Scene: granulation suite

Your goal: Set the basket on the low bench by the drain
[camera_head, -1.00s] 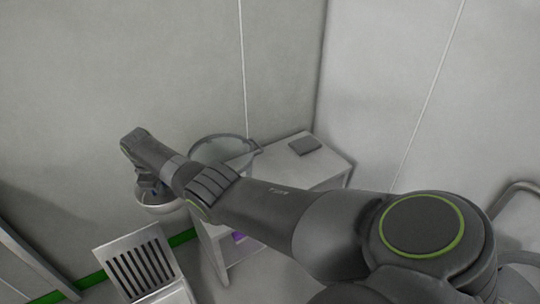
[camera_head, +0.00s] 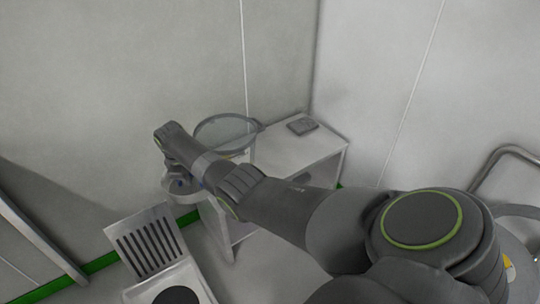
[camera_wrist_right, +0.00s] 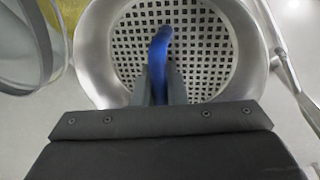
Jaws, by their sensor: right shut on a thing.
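The basket (camera_wrist_right: 205,45) is a round metal bowl with a perforated floor and a blue handle (camera_wrist_right: 160,62). My right gripper (camera_wrist_right: 160,88) is shut on the blue handle in the right wrist view. In the head view the basket (camera_head: 176,190) shows only in part beneath my right gripper (camera_head: 181,176), beside the left end of a white bench (camera_head: 290,160). The arm hides much of the bench and part of the basket. I cannot tell whether the basket touches the bench. My left gripper is out of view.
A clear round vessel (camera_head: 226,134) stands on the bench near the wall, and its rim shows close to the basket in the wrist view (camera_wrist_right: 25,45). A small dark flat item (camera_head: 302,126) lies on the bench. Bare bench top shows around it. A curved metal rail (camera_head: 505,160) is at right.

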